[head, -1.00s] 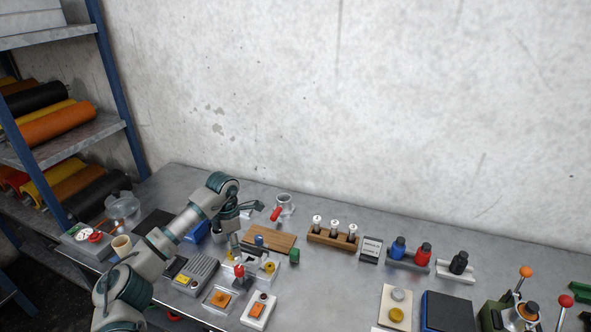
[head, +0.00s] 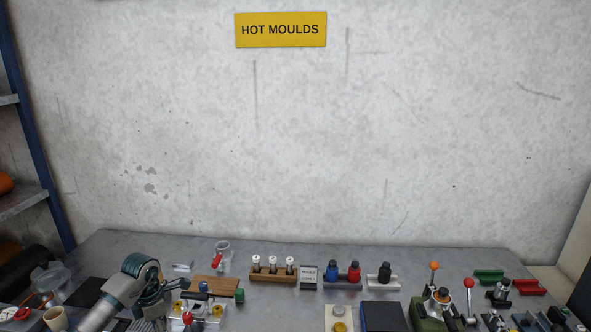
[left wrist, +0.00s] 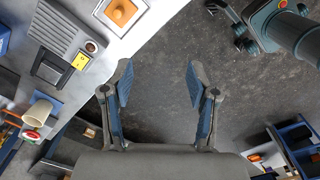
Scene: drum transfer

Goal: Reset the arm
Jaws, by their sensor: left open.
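My left arm (head: 125,290) comes in at the lower left of the head view, over the left end of the workbench. Its gripper is not clearly visible there. In the left wrist view my left gripper (left wrist: 159,82) is open, with its two blue-padded fingers well apart and nothing between them. It points past the bench edge, with dark floor behind the fingers. My right gripper cannot be made out in either view.
The grey bench (head: 340,285) carries a wooden block with white-topped pieces (head: 273,270), blue and red bottles (head: 343,272), a dark blue pad (head: 382,316) and a beige cup (left wrist: 41,108). A grey keypad-like device (left wrist: 60,30) lies near the edge. A shelf (head: 22,200) stands left.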

